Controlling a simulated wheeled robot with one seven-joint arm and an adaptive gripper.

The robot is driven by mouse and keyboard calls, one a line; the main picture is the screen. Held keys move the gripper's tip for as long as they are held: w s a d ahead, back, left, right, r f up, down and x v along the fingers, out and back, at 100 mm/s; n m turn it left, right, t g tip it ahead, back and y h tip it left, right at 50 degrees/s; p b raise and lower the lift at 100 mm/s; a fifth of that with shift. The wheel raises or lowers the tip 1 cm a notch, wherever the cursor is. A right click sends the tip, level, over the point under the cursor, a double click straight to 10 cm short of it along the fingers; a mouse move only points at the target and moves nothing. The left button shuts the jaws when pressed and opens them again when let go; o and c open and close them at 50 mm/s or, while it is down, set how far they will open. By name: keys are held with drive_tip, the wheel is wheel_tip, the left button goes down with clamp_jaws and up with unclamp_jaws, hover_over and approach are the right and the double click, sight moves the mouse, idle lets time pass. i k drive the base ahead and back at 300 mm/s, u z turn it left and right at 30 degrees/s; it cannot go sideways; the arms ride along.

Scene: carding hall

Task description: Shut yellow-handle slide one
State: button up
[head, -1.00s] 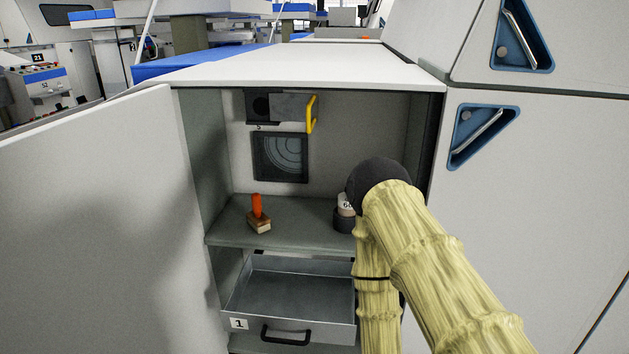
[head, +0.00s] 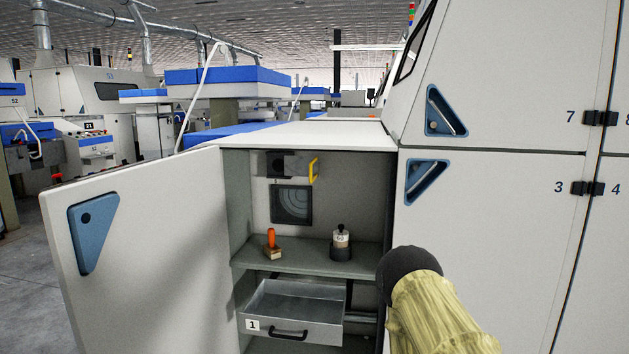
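The slide (head: 293,163) is a grey plate on the upper back wall inside the open cabinet (head: 310,135). Its upright yellow handle (head: 314,170) is at its right end. To the left of the plate, a dark housing with a round dark opening (head: 275,164) shows, not covered by the plate. A tiny label below it is too small to read. Part of my arm, in a pale yellow sleeve with a black joint, is at the lower right, in front of the cabinet's right edge. My gripper is not in view.
The cabinet door (head: 150,250) stands open to the left. Below the slide are a round-patterned panel (head: 291,204), then a shelf (head: 300,262) with an orange-handled brush (head: 271,243) and a dark weight (head: 340,245). A drawer (head: 290,318) marked 1 is pulled out underneath.

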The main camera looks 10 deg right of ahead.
sight(294, 165)
drive_tip(key=z, duration=0.65)
drive_tip(key=i, duration=1.05)
drive_tip(key=u, duration=0.55)
